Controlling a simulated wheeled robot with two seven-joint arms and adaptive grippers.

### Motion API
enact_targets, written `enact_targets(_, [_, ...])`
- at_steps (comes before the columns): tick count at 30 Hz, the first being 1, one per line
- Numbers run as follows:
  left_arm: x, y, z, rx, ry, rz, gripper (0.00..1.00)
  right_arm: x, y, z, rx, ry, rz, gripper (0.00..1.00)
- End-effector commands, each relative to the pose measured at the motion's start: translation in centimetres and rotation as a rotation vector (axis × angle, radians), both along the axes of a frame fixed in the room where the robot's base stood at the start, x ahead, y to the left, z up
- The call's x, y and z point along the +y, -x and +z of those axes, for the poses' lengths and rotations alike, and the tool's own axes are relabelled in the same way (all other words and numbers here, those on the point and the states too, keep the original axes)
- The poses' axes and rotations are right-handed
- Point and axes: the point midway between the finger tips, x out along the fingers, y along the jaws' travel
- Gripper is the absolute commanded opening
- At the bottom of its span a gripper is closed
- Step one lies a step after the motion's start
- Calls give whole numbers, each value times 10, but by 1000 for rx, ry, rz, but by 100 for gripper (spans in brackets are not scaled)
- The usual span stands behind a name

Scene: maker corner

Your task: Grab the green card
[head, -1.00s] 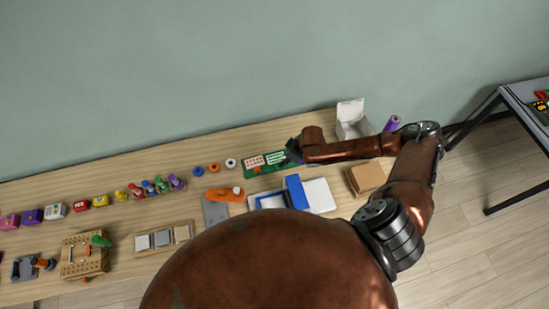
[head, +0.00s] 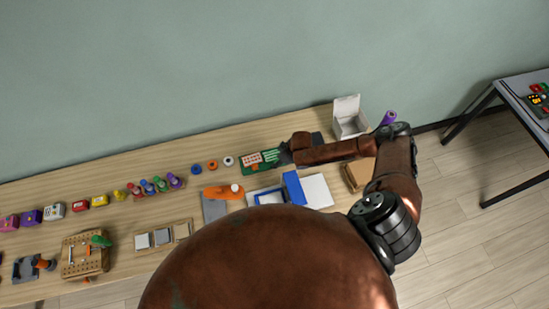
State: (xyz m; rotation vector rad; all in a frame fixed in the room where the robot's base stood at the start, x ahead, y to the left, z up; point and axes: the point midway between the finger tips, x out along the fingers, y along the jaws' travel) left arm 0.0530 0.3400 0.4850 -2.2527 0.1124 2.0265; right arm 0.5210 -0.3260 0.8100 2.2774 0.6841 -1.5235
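The green card (head: 250,168) lies flat toward the back of the wooden table, with white and red markings on it. My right gripper (head: 283,155) is over the card's right end and hides part of it. The gripper is small and dark here, so I cannot tell whether its fingers are open or touching the card. My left gripper does not show.
A white open box (head: 348,118) and a purple roll (head: 388,118) stand to the right. A blue frame (head: 294,187), a cardboard box (head: 356,177) and an orange tool (head: 222,192) lie nearer. Colored rings (head: 213,164) sit left of the card.

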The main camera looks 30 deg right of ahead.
Motion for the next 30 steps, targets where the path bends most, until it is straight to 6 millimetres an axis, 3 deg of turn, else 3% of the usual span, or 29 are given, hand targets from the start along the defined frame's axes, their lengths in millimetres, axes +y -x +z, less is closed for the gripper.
enact_targets(13, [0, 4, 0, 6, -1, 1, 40, 0, 0, 0, 0, 0, 0, 1])
enact_targets(22, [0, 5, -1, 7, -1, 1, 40, 0, 0, 3, -1, -1, 0, 0])
enact_targets(26, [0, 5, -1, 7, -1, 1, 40, 0, -1, 18, -3, -1, 1, 0])
enact_targets(30, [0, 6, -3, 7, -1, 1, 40, 0, -1, 46, -3, -1, 1, 0])
